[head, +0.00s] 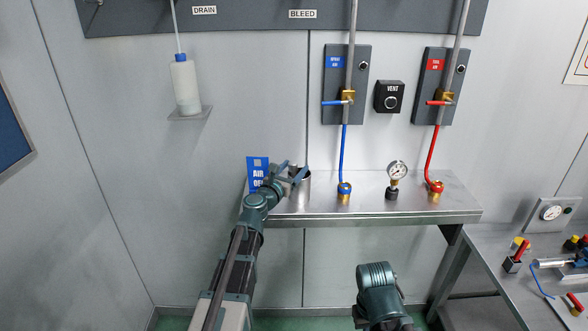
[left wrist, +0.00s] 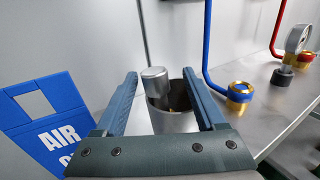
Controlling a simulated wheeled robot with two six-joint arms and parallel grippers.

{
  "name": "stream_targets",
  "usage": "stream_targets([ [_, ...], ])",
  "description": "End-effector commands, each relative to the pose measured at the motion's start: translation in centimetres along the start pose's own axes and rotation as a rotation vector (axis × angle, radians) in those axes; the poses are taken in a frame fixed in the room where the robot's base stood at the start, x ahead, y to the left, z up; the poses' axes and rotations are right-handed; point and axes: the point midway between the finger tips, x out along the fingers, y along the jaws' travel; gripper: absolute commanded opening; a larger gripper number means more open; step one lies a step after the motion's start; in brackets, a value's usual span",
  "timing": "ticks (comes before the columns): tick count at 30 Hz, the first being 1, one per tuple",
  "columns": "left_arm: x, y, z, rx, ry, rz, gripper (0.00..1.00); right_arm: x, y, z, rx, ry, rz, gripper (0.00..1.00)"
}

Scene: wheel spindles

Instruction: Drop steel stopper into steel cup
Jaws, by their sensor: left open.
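The steel cup (head: 302,192) stands on the steel shelf, with its open mouth up. In the left wrist view the cup (left wrist: 174,121) lies between and beyond my fingers. The steel stopper (left wrist: 155,80), a short bright cylinder, shows between the fingers at the cup's left rim. Its lower part overlaps the cup mouth; I cannot tell whether it touches the cup. My left gripper (head: 294,171) is open over the cup, with gaps visible beside the stopper. Something gold-coloured shows inside the cup. Of my right arm only a link shows in the head view; its gripper is out of view.
A blue AIR sign (head: 257,168) stands just left of the cup. Blue (head: 344,191) and red (head: 435,190) hose fittings and a gauge (head: 397,172) stand along the steel shelf (head: 370,207) to the right. A bottle (head: 185,86) sits on a wall bracket.

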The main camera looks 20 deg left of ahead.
Motion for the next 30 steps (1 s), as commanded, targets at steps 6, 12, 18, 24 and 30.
stream_targets([
  [6,-4.2,-0.1,0.0,0.000,0.000,0.002,0.72,0.0,0.0,0.0,0.000,0.000,0.000,0.00],
  [12,-8.6,-0.2,0.0,0.000,0.000,0.002,0.72,0.0,0.0,0.0,0.000,0.000,0.000,0.00],
  [18,-11.8,-0.1,0.0,0.000,0.000,0.002,0.72,0.0,0.0,0.0,0.000,0.000,0.000,0.00],
  [24,-13.3,-0.1,0.0,0.000,0.000,0.000,0.72,0.0,0.0,0.0,0.000,0.000,0.000,0.00],
  [30,-13.5,0.0,0.0,0.000,0.000,0.000,0.72,0.0,0.0,0.0,0.000,0.000,0.000,0.00],
])
